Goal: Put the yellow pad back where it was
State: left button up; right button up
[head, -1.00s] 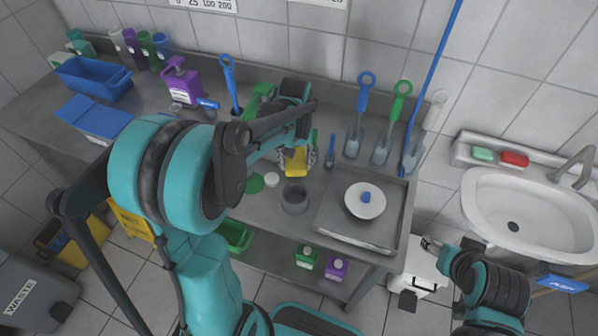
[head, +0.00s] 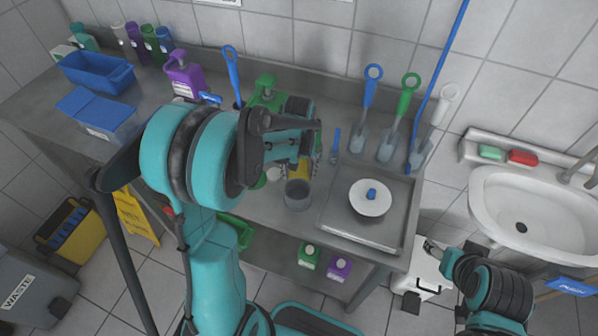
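The yellow pad (head: 300,169) shows on the steel counter, just behind the grey cup, partly hidden by my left arm. My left gripper (head: 305,158) is over the pad, with fingers visible at both sides of it. I cannot tell whether they touch or grip it. My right gripper (head: 431,247) is low at the right, away from the counter top, near a white box. Its fingers are too small to read.
A grey cup (head: 297,195) stands close in front of the pad. A green spray bottle (head: 266,92) stands behind my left arm. Several scoops lean on the wall.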

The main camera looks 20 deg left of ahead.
aim_at(299, 172)
pick_arm(q)
jog(key=shift+r, duration=0.3)
notch_tip(299, 172, up, 11)
jog(key=p, duration=0.4)
jog(key=s+d+r+m+t, duration=0.2)
jog(key=s+d+t, duration=0.1)
jog(key=s, duration=0.4)
jog(key=s+d+r+m+t, duration=0.3)
jog(key=s+t, duration=0.1)
jog(key=s, duration=0.3)
jog(key=shift+s, duration=0.1)
notch_tip(299, 172, down, 5)
jog(key=b, duration=0.4)
jog(key=shift+r, duration=0.2)
